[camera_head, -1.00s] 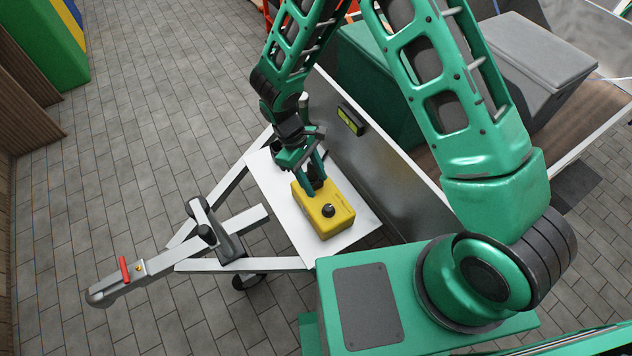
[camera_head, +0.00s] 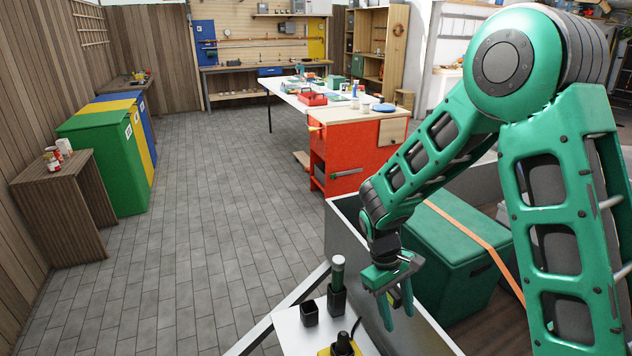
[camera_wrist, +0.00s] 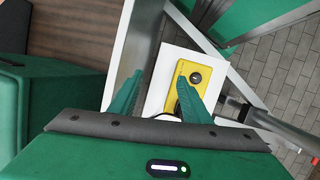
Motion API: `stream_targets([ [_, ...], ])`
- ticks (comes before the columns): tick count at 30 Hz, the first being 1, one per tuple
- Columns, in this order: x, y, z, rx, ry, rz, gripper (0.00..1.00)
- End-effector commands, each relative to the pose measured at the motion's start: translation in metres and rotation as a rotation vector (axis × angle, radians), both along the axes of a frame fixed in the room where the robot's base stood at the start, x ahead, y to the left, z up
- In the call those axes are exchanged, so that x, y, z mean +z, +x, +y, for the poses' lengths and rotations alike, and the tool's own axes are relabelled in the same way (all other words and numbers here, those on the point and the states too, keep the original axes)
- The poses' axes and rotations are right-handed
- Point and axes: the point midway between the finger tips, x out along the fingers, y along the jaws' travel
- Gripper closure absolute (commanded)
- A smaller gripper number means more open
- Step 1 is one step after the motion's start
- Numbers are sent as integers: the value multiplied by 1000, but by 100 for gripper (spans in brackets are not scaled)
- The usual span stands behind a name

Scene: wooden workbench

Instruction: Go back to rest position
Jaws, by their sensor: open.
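My gripper (camera_head: 398,318) is open and empty. It hangs in the air beside the grey wall of the trailer, right of the white plate (camera_head: 287,330). In the wrist view its two green fingers (camera_wrist: 160,75) stand apart with nothing between them. In the head view only the top of the yellow box (camera_head: 325,351) shows at the bottom edge.
Two black holders stand on the plate: an empty one (camera_head: 309,313) and one with a green-handled item (camera_head: 338,272). A green chest (camera_head: 455,255) with an orange strap sits inside the trailer. An orange workbench (camera_head: 335,160) stands behind. The paved floor (camera_head: 220,200) at left is clear.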

Motion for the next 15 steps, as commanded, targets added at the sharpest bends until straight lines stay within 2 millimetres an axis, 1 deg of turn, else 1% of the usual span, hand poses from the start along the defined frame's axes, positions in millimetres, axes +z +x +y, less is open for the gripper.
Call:
stream_targets([
  [1, 16, -1, -16, -43, -1, -18, 56],
  [3, 35, -5, -35, -102, -3, -40, 56],
  [8, 74, -20, -79, -239, -6, -86, 56],
  [9, 83, -26, -89, -273, -5, -94, 56],
  [11, 96, -34, -103, -325, -4, -111, 56],
  [15, 124, -59, -135, -446, 3, -147, 56],
])
